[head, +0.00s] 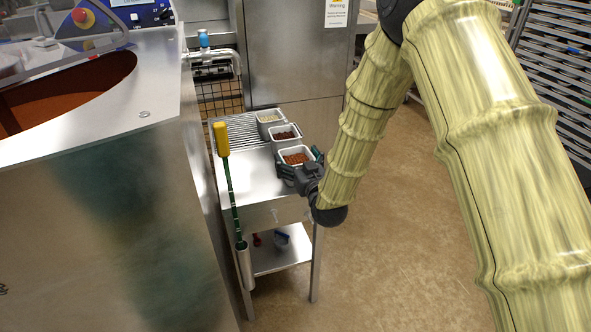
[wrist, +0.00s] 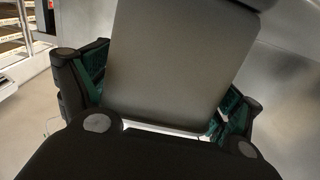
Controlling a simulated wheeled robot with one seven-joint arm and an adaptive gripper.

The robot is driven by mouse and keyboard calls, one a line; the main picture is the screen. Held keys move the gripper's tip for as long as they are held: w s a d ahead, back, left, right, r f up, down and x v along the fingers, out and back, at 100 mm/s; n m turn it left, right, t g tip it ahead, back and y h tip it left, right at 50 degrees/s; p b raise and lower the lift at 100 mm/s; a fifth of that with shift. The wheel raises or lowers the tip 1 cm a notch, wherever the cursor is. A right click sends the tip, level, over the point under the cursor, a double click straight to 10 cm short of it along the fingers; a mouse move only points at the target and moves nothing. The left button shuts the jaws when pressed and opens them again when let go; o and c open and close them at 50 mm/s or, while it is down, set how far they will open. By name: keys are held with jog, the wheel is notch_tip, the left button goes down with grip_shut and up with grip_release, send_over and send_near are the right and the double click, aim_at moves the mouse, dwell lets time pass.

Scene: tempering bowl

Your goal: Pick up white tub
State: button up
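Three pale square tubs stand in a row on a steel cart. The nearest tub (head: 281,152) is white-rimmed and holds red-brown pieces. My gripper (head: 299,165) is at this tub, one finger on each side, coming from the front right. In the wrist view a flat grey face of the tub (wrist: 175,60) fills the space between the teal-padded fingers of my gripper (wrist: 163,98). The pads lie close against both its sides; whether they press on it I cannot tell. The tub's base is hidden, so I cannot tell whether it rests on the cart.
The middle tub (head: 272,139) holds dark pieces and the far tub (head: 259,119) pale ones. A yellow-handled tool (head: 221,139) stands upright at the left edge of the cart (head: 240,185). A large steel machine (head: 100,200) fills the left. Open floor (head: 400,240) lies to the right.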

jog(key=c, duration=0.8)
jog(key=shift+r, duration=0.6)
jog(key=s+a+r, duration=0.1)
jog(key=s+a, duration=0.1)
jog(key=s, duration=0.2)
jog(key=s+a+r, duration=0.1)
jog(key=s+a, duration=0.2)
jog(key=s, duration=0.2)
jog(key=s+a+r, duration=0.1)
jog(key=s+a, duration=0.1)
jog(key=s, duration=0.3)
jog(key=shift+s+a+r+p, duration=0.15)
jog(key=shift+r+p, duration=0.25)
